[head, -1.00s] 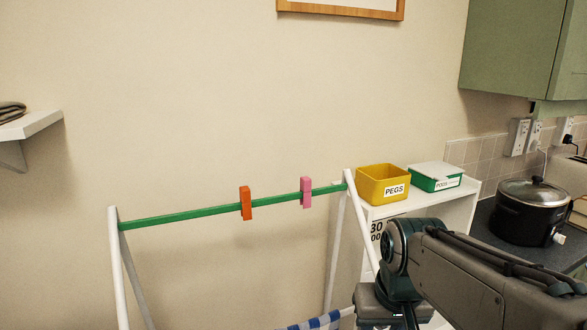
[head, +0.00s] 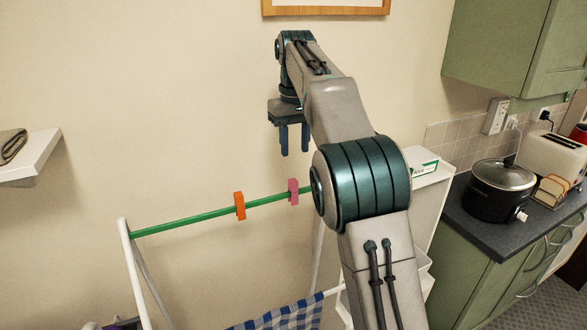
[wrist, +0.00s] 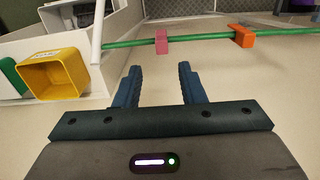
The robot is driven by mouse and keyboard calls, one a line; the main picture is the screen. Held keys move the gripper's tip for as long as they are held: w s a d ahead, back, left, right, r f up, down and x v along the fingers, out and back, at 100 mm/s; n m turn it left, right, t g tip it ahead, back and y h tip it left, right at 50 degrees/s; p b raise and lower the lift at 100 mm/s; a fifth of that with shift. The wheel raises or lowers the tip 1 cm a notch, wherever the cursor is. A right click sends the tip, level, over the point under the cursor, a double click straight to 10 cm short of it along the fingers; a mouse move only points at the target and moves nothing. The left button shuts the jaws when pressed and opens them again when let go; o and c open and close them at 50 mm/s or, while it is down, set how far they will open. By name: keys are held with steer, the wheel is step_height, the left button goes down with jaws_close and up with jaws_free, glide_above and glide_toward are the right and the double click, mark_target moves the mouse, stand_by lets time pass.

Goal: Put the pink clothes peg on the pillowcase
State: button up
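The pink clothes peg (head: 293,192) is clipped on the green rail (head: 180,222) of a white-legged airer, to the right of an orange peg (head: 239,206). In the wrist view the pink peg (wrist: 162,41) shows beyond my fingertips, with the orange peg (wrist: 243,37) to its right. My gripper (head: 294,150) points down above the pink peg in the head view, open and empty; its parted blue fingers also show in the wrist view (wrist: 160,72). A blue-and-white checked cloth (head: 285,314) hangs low on the airer; I cannot tell whether it is the pillowcase.
A yellow box (wrist: 55,75) and a green box (wrist: 12,78) are left in the wrist view. A white shelf unit (head: 428,205) stands right of the airer, partly behind my arm. A slow cooker (head: 500,192) and toaster (head: 553,157) stand on the counter.

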mark_target(293, 180)
steer(key=shift+w+a+f+b, duration=0.1)
steer(key=shift+f+b, duration=1.2)
steer(key=shift+f, duration=1.15)
steer(key=shift+w+a+f+b, duration=0.1)
steer(key=shift+f+b, duration=1.15)
steer(key=shift+f, duration=1.15)
steer(key=shift+c, duration=0.5)
steer(key=c, duration=0.6)
steer(key=shift+o, duration=0.2)
steer(key=shift+r, duration=0.15)
step_height(293, 180, up, 5)
steer(key=p, duration=0.6)
steer(key=shift+r, duration=0.2)
steer(key=shift+r+b, duration=0.45)
steer(key=shift+r, duration=0.2)
